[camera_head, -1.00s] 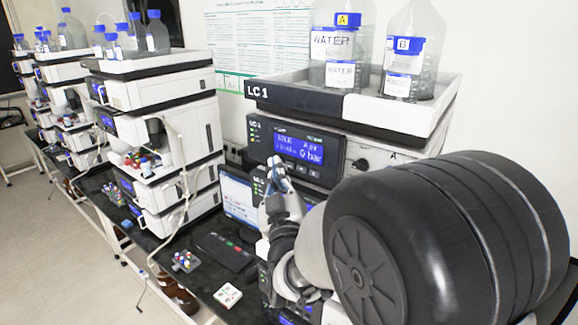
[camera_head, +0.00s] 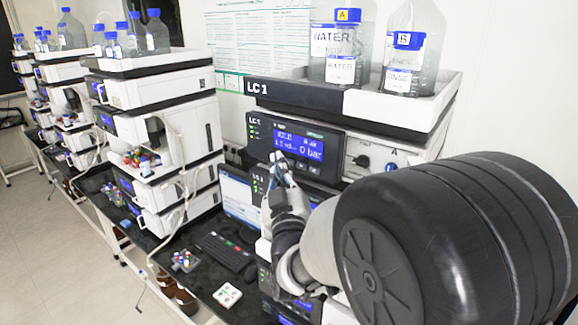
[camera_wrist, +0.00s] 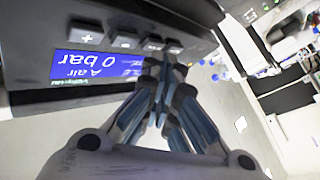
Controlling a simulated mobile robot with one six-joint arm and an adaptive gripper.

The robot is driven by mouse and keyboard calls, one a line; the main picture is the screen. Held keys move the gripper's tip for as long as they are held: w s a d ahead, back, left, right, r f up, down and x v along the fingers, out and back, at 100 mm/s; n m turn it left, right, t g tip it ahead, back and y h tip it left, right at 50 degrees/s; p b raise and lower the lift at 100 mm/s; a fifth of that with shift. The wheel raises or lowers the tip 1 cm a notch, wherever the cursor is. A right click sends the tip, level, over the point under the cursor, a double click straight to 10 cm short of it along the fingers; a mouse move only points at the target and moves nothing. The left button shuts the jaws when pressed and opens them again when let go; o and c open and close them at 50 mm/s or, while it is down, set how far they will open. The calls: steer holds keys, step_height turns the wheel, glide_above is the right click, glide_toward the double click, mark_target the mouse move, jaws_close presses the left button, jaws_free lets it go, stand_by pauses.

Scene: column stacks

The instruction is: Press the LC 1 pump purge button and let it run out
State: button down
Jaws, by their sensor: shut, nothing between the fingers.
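The LC 1 pump (camera_head: 262,148) has a dark front panel with a blue display reading 0 bar (camera_head: 299,146). In the wrist view the panel appears upside down, with the display (camera_wrist: 98,66) and a row of small grey buttons (camera_wrist: 122,42) beside it. My gripper (camera_head: 279,163) is shut and empty, its tips at the panel's lower part. In the wrist view the fingertips (camera_wrist: 160,58) are at the buttons on the right of the row and partly cover them. I cannot tell whether they touch a button or which one is the purge button.
A white tray (camera_head: 400,105) with bottles labelled A (camera_head: 345,50) and B (camera_head: 404,62) sits on top of the stack. A second instrument stack (camera_head: 160,95) stands to the left. A keyboard (camera_head: 226,252) and small vial racks lie on the black bench.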

steer(key=shift+w+d+b, duration=0.25)
steer(key=shift+w+b, duration=0.1)
stand_by(0.7)
stand_by(0.4)
steer(key=shift+s+a+b, duration=0.55)
steer(key=shift+s, duration=0.15)
steer(key=s+a+b, duration=0.1)
steer(key=s, duration=0.1)
steer(key=s+a+b, duration=0.1)
steer(key=s+a, duration=0.1)
stand_by(0.8)
